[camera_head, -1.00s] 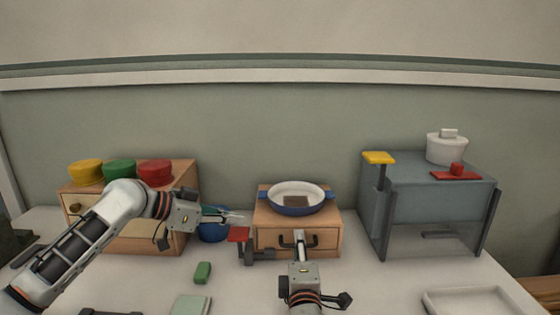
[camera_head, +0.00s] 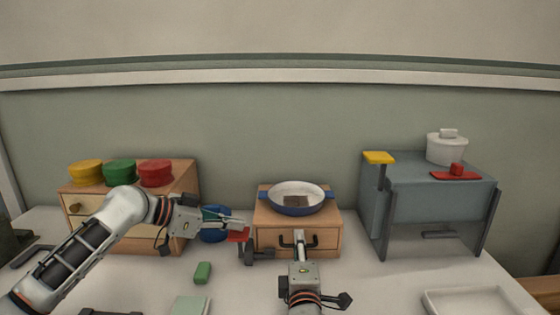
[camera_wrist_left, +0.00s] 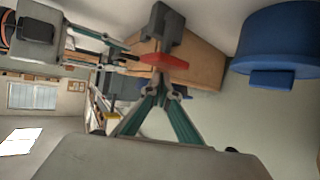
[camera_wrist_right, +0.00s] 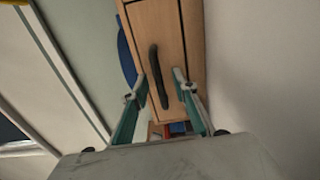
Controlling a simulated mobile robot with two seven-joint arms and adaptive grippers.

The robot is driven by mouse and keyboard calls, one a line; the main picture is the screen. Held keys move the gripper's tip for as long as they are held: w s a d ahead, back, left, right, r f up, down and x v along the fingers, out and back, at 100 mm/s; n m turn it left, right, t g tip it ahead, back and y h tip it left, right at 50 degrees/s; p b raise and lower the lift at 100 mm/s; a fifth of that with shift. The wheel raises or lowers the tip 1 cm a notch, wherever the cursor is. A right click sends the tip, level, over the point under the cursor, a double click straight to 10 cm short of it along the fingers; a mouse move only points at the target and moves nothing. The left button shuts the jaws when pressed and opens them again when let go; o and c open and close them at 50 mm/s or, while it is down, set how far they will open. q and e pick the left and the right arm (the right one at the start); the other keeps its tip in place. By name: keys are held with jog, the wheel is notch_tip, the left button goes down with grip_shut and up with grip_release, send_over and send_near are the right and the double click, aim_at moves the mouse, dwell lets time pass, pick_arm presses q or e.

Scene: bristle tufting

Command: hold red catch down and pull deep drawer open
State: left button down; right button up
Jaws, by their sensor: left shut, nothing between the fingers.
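The wooden deep drawer (camera_head: 275,240) is shut in its small cabinet, with a dark bar handle (camera_head: 313,242) on its front. The red catch (camera_head: 238,237) is a flat paddle on a dark post to the left of the drawer. My left gripper (camera_head: 243,222) is shut and empty, its tips right over the catch; in the left wrist view they are close to the red paddle (camera_wrist_left: 164,61), but I cannot tell if they touch. My right gripper (camera_wrist_right: 160,76) is open, its fingers on either side of the handle (camera_wrist_right: 158,80).
A blue-rimmed pan (camera_head: 296,199) sits on the cabinet. A blue pot (camera_head: 215,230) stands behind my left gripper. A green block (camera_head: 203,272) lies in front. A grey stand (camera_head: 430,205) is on the right, with a white tray (camera_head: 475,302) nearer.

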pick_arm(q)
jog(key=shift+f, duration=0.15)
jog(key=shift+f, duration=0.9)
pick_arm(e)
grip_shut()
jog(key=shift+s, duration=2.5)
